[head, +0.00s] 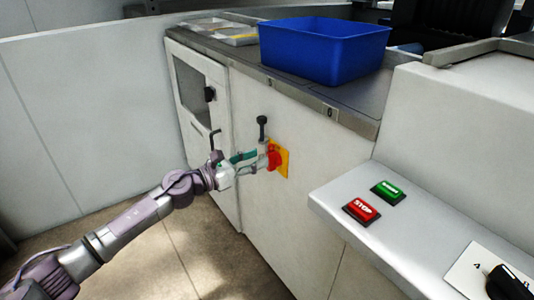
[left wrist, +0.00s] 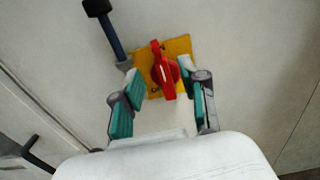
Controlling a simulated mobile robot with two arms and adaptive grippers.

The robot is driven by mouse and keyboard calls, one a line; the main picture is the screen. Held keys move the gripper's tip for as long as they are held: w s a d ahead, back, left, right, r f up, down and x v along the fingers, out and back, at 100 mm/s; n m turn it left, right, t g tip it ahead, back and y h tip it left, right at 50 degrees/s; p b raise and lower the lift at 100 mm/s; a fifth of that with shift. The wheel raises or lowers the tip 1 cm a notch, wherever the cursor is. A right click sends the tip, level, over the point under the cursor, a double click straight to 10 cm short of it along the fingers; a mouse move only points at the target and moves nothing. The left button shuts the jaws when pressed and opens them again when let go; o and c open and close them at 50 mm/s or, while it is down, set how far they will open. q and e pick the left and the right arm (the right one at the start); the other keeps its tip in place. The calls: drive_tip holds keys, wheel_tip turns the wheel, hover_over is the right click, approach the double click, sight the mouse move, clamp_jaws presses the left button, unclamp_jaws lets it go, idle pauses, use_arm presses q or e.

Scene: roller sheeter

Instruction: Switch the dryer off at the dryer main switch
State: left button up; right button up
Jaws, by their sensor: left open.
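The dryer main switch is a red rotary handle (head: 273,160) on a yellow plate (head: 284,160), set on the white front panel under the worktop. In the left wrist view the red handle (left wrist: 163,70) stands nearly upright on the yellow plate (left wrist: 180,48). My left gripper (head: 262,162) is at the switch. In the left wrist view its green-padded fingers (left wrist: 158,77) are apart, one on each side of the handle. I cannot tell whether either finger touches it. My right gripper is in neither view.
A black-knobbed lever (head: 262,128) rises from the panel close beside the switch. A blue bin (head: 322,50) stands on the worktop above. A white ledge with a green button (head: 388,192) and a red STOP button (head: 361,211) juts out at the right.

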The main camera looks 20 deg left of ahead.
sight(268, 154)
use_arm(q)
drive_tip(key=shift+x, duration=2.1)
drive_tip(key=shift+s+a, duration=0.1)
clamp_jaws()
